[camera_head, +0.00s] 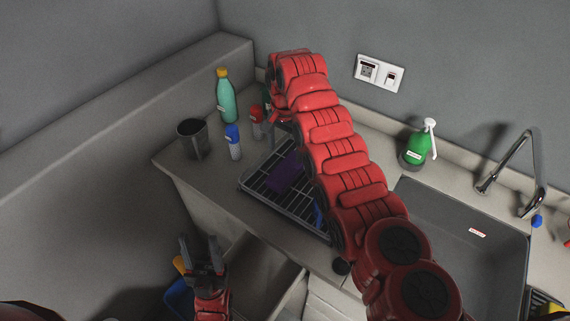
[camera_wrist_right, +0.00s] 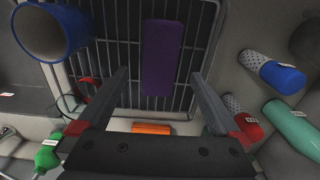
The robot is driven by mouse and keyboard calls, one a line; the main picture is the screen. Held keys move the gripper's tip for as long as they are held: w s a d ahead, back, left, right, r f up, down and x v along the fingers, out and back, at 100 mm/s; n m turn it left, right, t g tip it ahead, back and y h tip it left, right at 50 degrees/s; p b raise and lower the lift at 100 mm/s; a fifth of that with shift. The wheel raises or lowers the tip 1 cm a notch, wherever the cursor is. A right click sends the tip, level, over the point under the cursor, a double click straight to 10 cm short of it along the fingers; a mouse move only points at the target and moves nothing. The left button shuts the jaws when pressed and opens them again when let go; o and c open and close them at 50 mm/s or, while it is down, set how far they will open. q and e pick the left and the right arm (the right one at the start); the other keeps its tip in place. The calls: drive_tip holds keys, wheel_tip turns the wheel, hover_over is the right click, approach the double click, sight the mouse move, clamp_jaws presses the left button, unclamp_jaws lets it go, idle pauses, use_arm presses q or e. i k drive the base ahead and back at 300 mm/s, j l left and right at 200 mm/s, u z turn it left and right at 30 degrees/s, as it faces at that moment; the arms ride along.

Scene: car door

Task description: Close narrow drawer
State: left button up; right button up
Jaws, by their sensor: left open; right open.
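An open drawer (camera_head: 262,266) sticks out from under the counter at the bottom middle of the head view; I look down into its grey interior. Its front is not clearly visible. My left gripper (camera_head: 200,246) is open and empty, with its fingers pointing up the picture at the left side of the drawer. I cannot tell whether it touches the drawer. My right gripper (camera_wrist_right: 158,74) is open above the drying rack (camera_wrist_right: 112,52), with a purple block (camera_wrist_right: 162,58) lying below between its fingers. My right arm hides part of the rack in the head view.
On the counter stand a dark mug (camera_head: 193,140), a blue-capped shaker (camera_head: 233,142), a red-capped shaker (camera_head: 256,122) and a teal bottle (camera_head: 226,98). A green soap bottle (camera_head: 416,148) stands by the sink (camera_head: 450,235). A blue object (camera_head: 178,298) is beside my left gripper.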

sight(262, 279)
drive_tip(key=k, duration=1.5)
